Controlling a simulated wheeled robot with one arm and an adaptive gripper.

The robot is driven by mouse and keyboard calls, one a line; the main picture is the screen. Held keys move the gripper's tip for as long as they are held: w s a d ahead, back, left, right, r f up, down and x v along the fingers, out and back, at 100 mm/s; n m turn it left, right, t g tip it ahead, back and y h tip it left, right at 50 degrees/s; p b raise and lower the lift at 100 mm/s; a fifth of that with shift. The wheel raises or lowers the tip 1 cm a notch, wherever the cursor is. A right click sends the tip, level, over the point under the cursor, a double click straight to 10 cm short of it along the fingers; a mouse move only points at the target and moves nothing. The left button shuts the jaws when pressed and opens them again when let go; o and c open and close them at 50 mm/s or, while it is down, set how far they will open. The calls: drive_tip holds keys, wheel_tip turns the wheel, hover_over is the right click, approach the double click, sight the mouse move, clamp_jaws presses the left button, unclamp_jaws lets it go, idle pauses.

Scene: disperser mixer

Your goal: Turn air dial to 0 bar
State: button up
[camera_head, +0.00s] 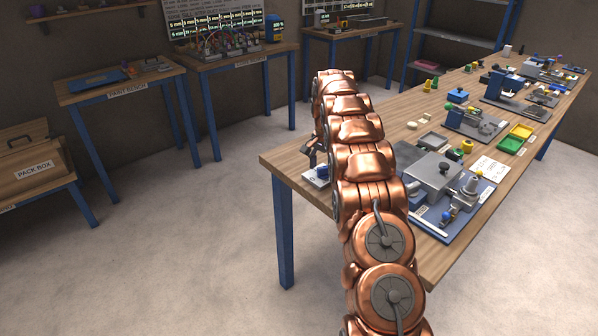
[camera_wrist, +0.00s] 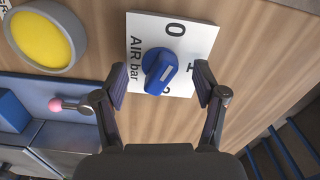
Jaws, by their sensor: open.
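The air dial is a blue knob (camera_wrist: 156,68) on a white plate (camera_wrist: 190,36) marked "AIR bar", in the middle of the wrist view. The 0 is at the plate's top, a 1 at its right, and the lower number is partly hidden. The knob's white pointer line slants toward the upper right; I cannot tell its exact setting. My gripper (camera_wrist: 161,82) is open, one finger on each side of the knob, with gaps showing. In the head view the plate (camera_head: 316,181) lies at the bench's near left corner, partly behind my arm.
A yellow disc with a grey rim (camera_wrist: 45,40) and a pink ball knob (camera_wrist: 55,104) are left of my gripper. The bench (camera_head: 449,255) holds a grey machine (camera_head: 432,172) on a blue base and several devices beyond. Bare wood surrounds the plate's right side.

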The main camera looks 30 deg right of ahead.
sight(322, 169)
drive_tip(key=shift+r+m+p, duration=0.15)
drive_tip(key=shift+m+p, duration=0.4)
drive_tip(key=shift+m, duration=0.45)
drive_tip(key=shift+w+r, duration=0.1)
drive_tip(key=shift+r, duration=0.1)
drive_tip(key=shift+r+b, duration=1)
drive_tip(key=shift+r, duration=2.55)
drive_tip(key=shift+s+a+r, duration=0.25)
drive_tip(key=shift+a+r, duration=0.1)
drive_tip(key=s+a+r+n, duration=0.3)
drive_tip(key=s+a+n, duration=0.1)
drive_tip(key=s+a, duration=0.5)
drive_tip(key=s+a+r+n+g, duration=0.1)
drive_tip(key=s+a+r+n, duration=0.2)
drive_tip(key=s+a, duration=0.6)
drive_tip(key=shift+s+r+n, duration=0.25)
drive_tip(key=shift+r+n, duration=0.15)
drive_tip(key=shift+r, duration=0.2)
